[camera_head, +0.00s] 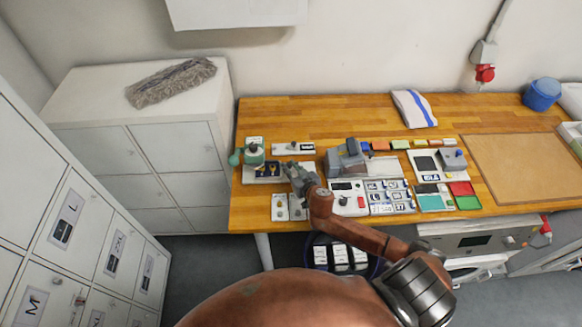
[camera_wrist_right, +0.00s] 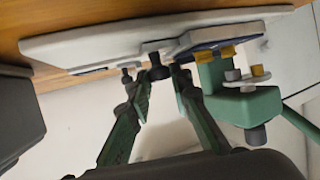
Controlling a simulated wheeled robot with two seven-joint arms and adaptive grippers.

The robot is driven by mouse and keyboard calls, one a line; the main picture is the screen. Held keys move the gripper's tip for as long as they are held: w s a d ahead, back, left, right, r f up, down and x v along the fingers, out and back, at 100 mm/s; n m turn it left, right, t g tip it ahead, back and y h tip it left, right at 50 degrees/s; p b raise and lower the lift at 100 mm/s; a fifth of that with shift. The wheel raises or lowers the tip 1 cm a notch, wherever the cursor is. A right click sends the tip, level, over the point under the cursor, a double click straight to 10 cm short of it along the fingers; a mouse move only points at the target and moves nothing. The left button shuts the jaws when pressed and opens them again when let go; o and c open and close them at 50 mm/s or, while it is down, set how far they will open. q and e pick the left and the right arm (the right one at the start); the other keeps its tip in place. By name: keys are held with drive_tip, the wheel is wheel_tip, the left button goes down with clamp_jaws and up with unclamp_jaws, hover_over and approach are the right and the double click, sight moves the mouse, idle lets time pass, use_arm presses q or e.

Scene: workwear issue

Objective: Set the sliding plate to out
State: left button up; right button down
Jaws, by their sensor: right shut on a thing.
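A white base board (camera_head: 247,179) lies near the left end of the wooden bench, with a dark blue plate (camera_head: 266,168) bearing yellow parts on it. The blue plate also shows in the right wrist view (camera_wrist_right: 222,36). I cannot tell for sure whether it is the sliding plate, or its exact position. My right gripper (camera_head: 293,169) reaches in at the board's right end. In the right wrist view its green fingers (camera_wrist_right: 158,76) close around a small black knob (camera_wrist_right: 157,62) at the board's edge. My left gripper is not in view.
A green fixture (camera_head: 253,156) stands close behind the board; in the wrist view a green bracket (camera_wrist_right: 247,105) is beside the fingers. A white panel (camera_head: 293,148) lies behind the gripper. Two small white units (camera_head: 288,207) and a grey device (camera_head: 346,158) are near. The bench's left edge is close.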

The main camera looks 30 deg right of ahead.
drive_tip(key=s+d, duration=0.2)
drive_tip(key=d, duration=0.1)
drive_tip(key=shift+d, duration=0.3)
drive_tip(key=shift+s+d, duration=0.1)
drive_tip(key=shift+d, duration=0.15)
drive_tip(key=c, duration=2.2)
unclamp_jaws()
drive_tip(key=o, duration=0.5)
drive_tip(key=shift+c, duration=0.2)
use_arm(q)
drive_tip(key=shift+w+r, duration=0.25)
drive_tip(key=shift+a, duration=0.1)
use_arm(e)
drive_tip(key=v, duration=1)
drive_tip(key=shift+s, duration=0.4)
drive_tip(key=shift+s+a+r, duration=0.1)
drive_tip(key=shift+s+r, duration=0.25)
drive_tip(key=shift+s, duration=0.15)
